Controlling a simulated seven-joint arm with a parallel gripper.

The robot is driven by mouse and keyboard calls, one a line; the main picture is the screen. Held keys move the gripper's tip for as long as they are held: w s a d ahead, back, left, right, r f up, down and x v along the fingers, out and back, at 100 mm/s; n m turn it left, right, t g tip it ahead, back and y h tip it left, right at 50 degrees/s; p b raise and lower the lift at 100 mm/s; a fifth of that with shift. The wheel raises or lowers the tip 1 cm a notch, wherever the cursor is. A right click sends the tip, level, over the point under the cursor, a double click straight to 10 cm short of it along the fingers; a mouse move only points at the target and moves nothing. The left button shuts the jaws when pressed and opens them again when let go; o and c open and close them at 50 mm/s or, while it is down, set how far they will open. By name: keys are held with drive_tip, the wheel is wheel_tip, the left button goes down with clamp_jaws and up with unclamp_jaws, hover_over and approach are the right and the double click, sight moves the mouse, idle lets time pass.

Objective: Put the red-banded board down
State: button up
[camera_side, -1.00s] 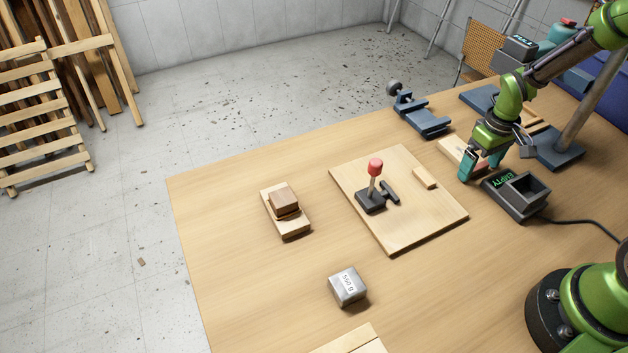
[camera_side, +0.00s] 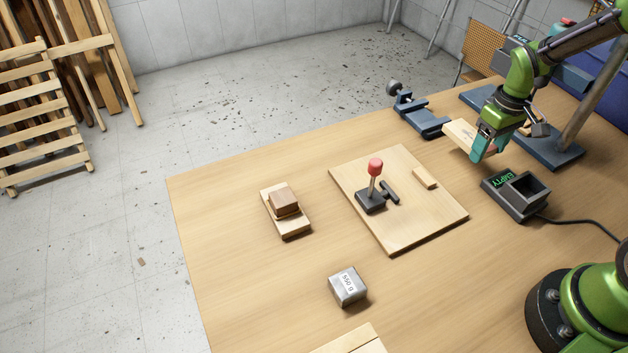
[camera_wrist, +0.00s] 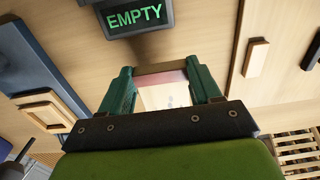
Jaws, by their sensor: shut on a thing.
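The red-banded board (camera_side: 459,132) is pale wood, and in the side view it sticks out to the left of my gripper (camera_side: 483,153) near the back right of the table. My gripper is shut on the board by its red-banded part and appears to hold it above the table. Part of the board is hidden behind the fingers and the gripper body.
A dark box with a green "EMPTY" display (camera_side: 516,194) stands just in front of my gripper. A toggle clamp (camera_side: 371,200) sits on a wooden base board (camera_side: 425,235). A blue vise (camera_side: 423,118), stacked blocks (camera_side: 285,208) and a 550 g weight (camera_side: 347,287) stand around it.

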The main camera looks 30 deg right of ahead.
wheel_tip(320, 180, up, 3)
drive_tip(key=shift+r, duration=0.2)
drive_tip(key=shift+w+a+r+n, duration=0.2)
drive_tip(key=shift+a+r, duration=0.2)
drive_tip(key=shift+a, duration=0.15)
drive_tip(key=shift+w+a+r+n, duration=0.1)
drive_tip(key=shift+a+r+n, duration=0.1)
drive_tip(key=shift+a+r, duration=0.25)
drive_tip(key=a+n, duration=0.2)
drive_tip(key=a, duration=0.8)
drive_tip(key=m, duration=0.3)
hover_over(422, 204)
drive_tip(key=f, duration=0.1)
drive_tip(key=shift+f, duration=3.85)
drive_tip(key=shift+f, duration=0.2)
drive_tip(key=o, duration=1.2)
drive_tip(key=shift+c, duration=0.2)
